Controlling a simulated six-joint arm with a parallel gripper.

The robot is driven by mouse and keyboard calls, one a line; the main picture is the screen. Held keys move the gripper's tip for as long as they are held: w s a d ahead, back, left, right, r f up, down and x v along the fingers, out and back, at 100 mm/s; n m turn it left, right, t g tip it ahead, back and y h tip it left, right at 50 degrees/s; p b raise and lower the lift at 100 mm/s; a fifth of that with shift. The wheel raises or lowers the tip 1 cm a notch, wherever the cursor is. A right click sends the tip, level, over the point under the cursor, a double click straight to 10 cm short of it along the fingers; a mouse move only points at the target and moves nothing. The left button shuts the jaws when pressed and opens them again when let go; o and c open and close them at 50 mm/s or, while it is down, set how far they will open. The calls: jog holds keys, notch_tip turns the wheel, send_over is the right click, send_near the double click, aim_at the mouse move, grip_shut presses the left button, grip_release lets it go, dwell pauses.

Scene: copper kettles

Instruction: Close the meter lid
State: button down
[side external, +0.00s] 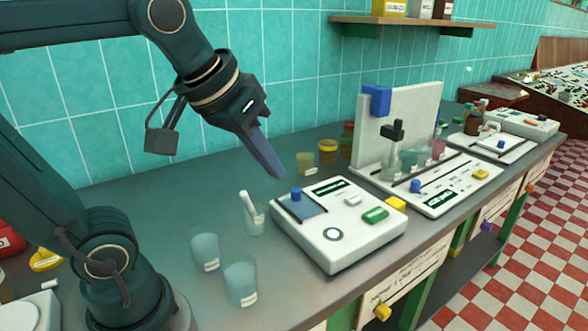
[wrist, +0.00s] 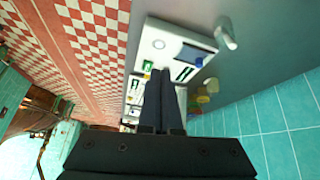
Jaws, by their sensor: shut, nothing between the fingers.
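The meter (side external: 338,222) is a white box on the grey bench, with a green button, a round dial and a dark label. It also shows in the wrist view (wrist: 150,55). Its blue-grey lid panel (side external: 308,209) with a blue knob (side external: 295,194) is at the meter's left back part; the panel also shows in the wrist view (wrist: 183,51). I cannot tell from these frames how far the lid is open. My gripper (side external: 279,174) is shut and empty, just above and behind the knob, apart from it. In the wrist view its fingers (wrist: 158,73) lie together.
A beaker with a white rod (side external: 254,220) stands close left of the meter, and two beakers (side external: 205,249) (side external: 240,282) stand nearer the front. Coloured jars (side external: 327,153) stand behind. A titration stand (side external: 400,125) and more devices are to the right. The bench's back left is clear.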

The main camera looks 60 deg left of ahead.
jog(key=w+a+r+n, duration=0.2)
jog(key=w+a, duration=0.1)
jog(key=w, duration=0.3)
jog(key=n+g+y, duration=0.2)
jog(key=n, duration=0.2)
send_over(302, 201)
jog(key=w, duration=0.1)
notch_tip(302, 201, down, 5)
jog(key=shift+g, duration=0.8)
jog(key=x, duration=0.5)
jog(key=a+x, duration=0.1)
jog(key=x, duration=0.3)
jog(key=a+x, duration=0.1)
jog(key=x, duration=0.4)
jog(key=shift+s+a+f, duration=0.15)
jog(key=shift+s, duration=0.15)
jog(key=shift+s+d, duration=0.35)
jog(key=shift+d, duration=0.05)
jog(key=shift+s+d, duration=1.05)
